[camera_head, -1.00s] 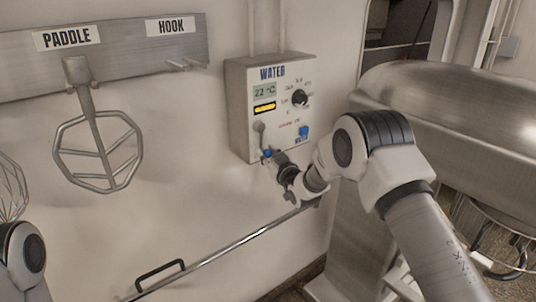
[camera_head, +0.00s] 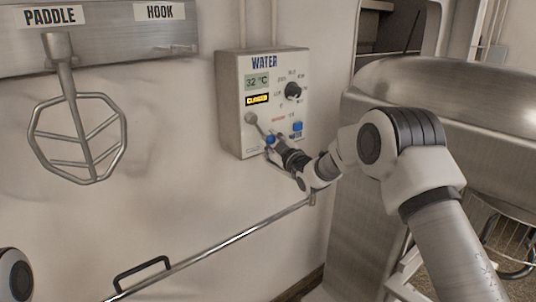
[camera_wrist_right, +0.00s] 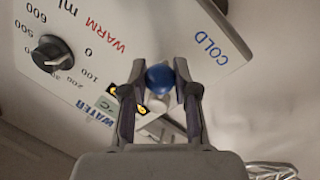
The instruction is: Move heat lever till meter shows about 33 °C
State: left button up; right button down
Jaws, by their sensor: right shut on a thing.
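The WATER box (camera_head: 268,103) hangs on the wall in the head view. Its meter (camera_head: 257,82) reads 32 °C. The heat lever (camera_head: 259,127) slants down and right from its pivot, with a blue ball knob (camera_head: 270,140) at its end. My right gripper (camera_head: 272,143) is shut on this knob. In the right wrist view the blue ball (camera_wrist_right: 160,79) sits between the two fingertips (camera_wrist_right: 161,84), below the word COLD. My left gripper is out of view.
A round dial (camera_head: 293,91) and a blue button (camera_head: 297,127) sit on the box near my right arm. A yellow-lit label (camera_head: 257,99) is under the meter. A paddle (camera_head: 78,140) hangs at left, a rail (camera_head: 230,246) runs below, and a steel machine (camera_head: 450,95) stands at right.

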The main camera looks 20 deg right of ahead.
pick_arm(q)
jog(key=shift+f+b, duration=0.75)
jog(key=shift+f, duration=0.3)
pick_arm(e)
jog(key=shift+w+d+r+n, duration=0.2)
jog(key=shift+d+r+n, duration=0.2)
jog(key=shift+n, duration=0.5)
jog(key=c, duration=1.1)
grip_release()
jog(key=shift+o, duration=1.2)
jog(key=shift+w+f, duration=0.1)
jog(key=shift+w, duration=0.05)
jog(key=shift+w+f, duration=0.15)
jog(key=shift+w, duration=0.05)
jog(key=shift+s, duration=0.4)
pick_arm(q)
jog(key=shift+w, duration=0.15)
pick_arm(e)
jog(key=v, duration=1.1)
